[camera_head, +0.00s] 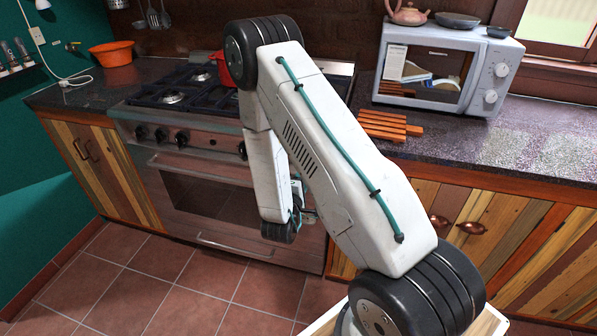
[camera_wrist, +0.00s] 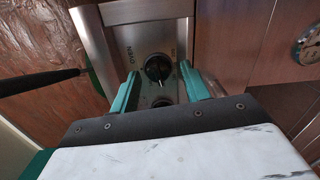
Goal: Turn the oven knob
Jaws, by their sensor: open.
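The oven knob (camera_wrist: 158,68) is black and round with a light pointer mark, on a metal panel beside the printed word OVEN in the wrist view. My gripper (camera_wrist: 159,72) is open, with one teal finger on each side of the knob in the picture. I see no finger touching it; how deep the fingers reach around it is unclear. Part of another round knob (camera_wrist: 162,101) shows between the fingers, nearer the palm. In the head view the stove (camera_head: 215,205) has several black knobs (camera_head: 161,134) along its front; my arm covers part of that row and most of my gripper.
A red pot (camera_head: 222,70) stands on the burners. A microwave (camera_head: 440,65) and wooden slats (camera_head: 388,124) rest on the right counter (camera_head: 540,150). An orange bowl (camera_head: 112,53) is at the left. The tiled floor (camera_head: 150,290) before the stove looks clear.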

